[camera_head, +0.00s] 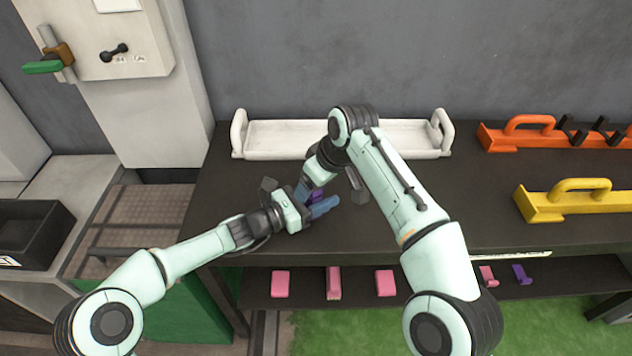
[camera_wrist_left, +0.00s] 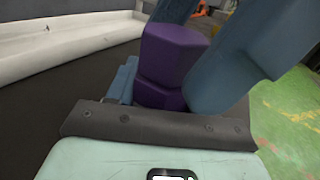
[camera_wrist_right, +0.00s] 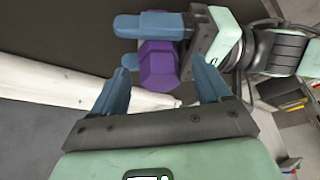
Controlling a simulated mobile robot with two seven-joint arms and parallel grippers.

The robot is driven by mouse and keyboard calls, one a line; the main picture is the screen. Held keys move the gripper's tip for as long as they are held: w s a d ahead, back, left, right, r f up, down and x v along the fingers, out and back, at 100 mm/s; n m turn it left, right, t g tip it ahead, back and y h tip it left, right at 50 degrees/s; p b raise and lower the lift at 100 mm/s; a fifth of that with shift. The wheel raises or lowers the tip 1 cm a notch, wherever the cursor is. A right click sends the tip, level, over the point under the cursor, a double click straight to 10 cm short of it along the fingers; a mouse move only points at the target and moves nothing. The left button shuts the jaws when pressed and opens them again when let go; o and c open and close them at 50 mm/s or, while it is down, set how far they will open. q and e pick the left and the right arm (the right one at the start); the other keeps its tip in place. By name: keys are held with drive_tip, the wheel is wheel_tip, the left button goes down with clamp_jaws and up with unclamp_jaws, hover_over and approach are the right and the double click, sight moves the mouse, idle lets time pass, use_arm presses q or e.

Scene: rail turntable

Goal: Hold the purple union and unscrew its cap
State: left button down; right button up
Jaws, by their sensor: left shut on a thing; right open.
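The purple union (camera_head: 316,196) is partly hidden between my two grippers above the dark table (camera_head: 250,185). In the left wrist view the union (camera_wrist_left: 172,62) shows as two stacked faceted purple parts. My left gripper (camera_head: 318,204) is shut on the union; its blue fingers and dark palm show in the right wrist view. My right gripper (camera_wrist_right: 160,85) is open. Its blue fingers stand on either side of the union (camera_wrist_right: 157,68) in the right wrist view, and I cannot tell whether they touch it. The seam between cap and body is visible in the left wrist view.
A long white tray (camera_head: 285,125) stands at the back of the table. Orange (camera_head: 497,140) and yellow (camera_head: 540,212) handled carriers are at the right. Pink blocks (camera_head: 333,284) and a small purple part (camera_head: 522,274) lie on the lower shelf. The table left of my grippers is clear.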

drive_tip(key=m, duration=0.1)
drive_tip(key=m+h, duration=0.1)
drive_tip(key=m, duration=0.1)
drive_tip(key=m+t, duration=0.1)
drive_tip(key=m, duration=0.1)
drive_tip(key=shift+s+a+h, duration=0.15)
drive_tip(key=shift+a+h, duration=0.15)
drive_tip(key=shift+a, duration=0.05)
drive_tip(key=m+h, duration=0.1)
drive_tip(key=m, duration=0.3)
drive_tip(key=shift+h, duration=0.3)
drive_tip(key=c, duration=1.3)
drive_tip(key=n, duration=0.1)
drive_tip(key=n+y, duration=0.1)
drive_tip(key=n, duration=0.1)
drive_tip(key=n+y, duration=0.1)
drive_tip(key=n, duration=0.1)
drive_tip(key=shift+d, duration=0.25)
drive_tip(key=shift+c, duration=0.2)
drive_tip(key=shift+n, duration=0.5)
